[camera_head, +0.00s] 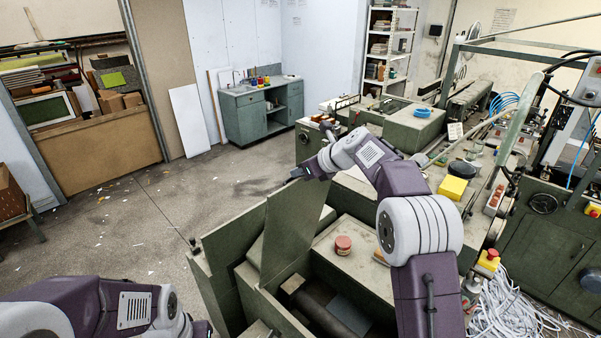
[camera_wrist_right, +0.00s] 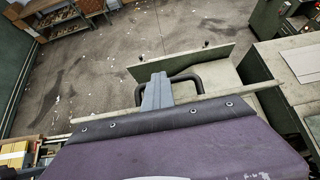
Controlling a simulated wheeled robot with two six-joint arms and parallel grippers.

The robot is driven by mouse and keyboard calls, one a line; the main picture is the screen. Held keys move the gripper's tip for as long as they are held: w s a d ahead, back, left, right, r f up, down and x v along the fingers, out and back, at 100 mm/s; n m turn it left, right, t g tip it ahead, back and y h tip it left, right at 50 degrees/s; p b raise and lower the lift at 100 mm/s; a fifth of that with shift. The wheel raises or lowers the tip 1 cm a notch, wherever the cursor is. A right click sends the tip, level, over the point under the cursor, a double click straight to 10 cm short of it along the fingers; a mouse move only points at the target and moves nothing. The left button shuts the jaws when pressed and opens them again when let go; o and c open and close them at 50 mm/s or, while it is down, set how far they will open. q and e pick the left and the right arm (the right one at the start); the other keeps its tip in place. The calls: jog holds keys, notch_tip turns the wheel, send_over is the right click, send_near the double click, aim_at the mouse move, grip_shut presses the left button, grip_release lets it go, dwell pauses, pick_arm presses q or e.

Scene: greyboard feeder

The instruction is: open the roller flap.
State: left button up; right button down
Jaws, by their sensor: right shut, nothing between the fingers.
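The roller flap (camera_head: 296,230) is a flat green panel in the head view. It stands steeply raised above the green machine housing, whose inside is open to view with a dark roller (camera_head: 330,312) in it. My right gripper (camera_head: 303,173) is shut and empty at the flap's upper edge; whether it touches is unclear. In the right wrist view my gripper (camera_wrist_right: 157,90) lies across a pale green edge, beside a black bar handle (camera_wrist_right: 187,80). My left arm shows at the lower left of the head view, but its gripper is out of view.
A red-lidded jar (camera_head: 343,245) stands on the housing's top, right of the flap. A yellow block (camera_head: 453,188) and a red stop button (camera_head: 489,257) are further right. Loose white strips (camera_head: 510,310) lie at the lower right. The floor (camera_head: 150,225) to the left is mostly clear.

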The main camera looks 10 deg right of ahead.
jog(key=b+v, duration=0.3)
jog(key=v, duration=0.6)
jog(key=shift+s+b, duration=0.25)
jog(key=shift+b, duration=0.15)
jog(key=c, duration=1.8)
grip_release()
jog(key=shift+d, duration=0.15)
jog(key=o, duration=0.3)
jog(key=shift+n, duration=0.5)
jog(key=s+d+f+n+g+h+b, duration=0.55)
jog(key=s+d+f+n+b, duration=0.35)
jog(key=s+d+n, duration=0.6)
jog(key=a+f, duration=0.1)
jog(key=f, duration=0.2)
jog(key=a+f+n, duration=0.1)
jog(key=f, duration=0.2)
jog(key=w+a+f+n+y+p, duration=0.1)
jog(key=f, duration=0.3)
jog(key=shift+w+a+g, duration=0.1)
jog(key=shift+a+g, duration=0.15)
jog(key=shift+r, duration=0.1)
grip_shut()
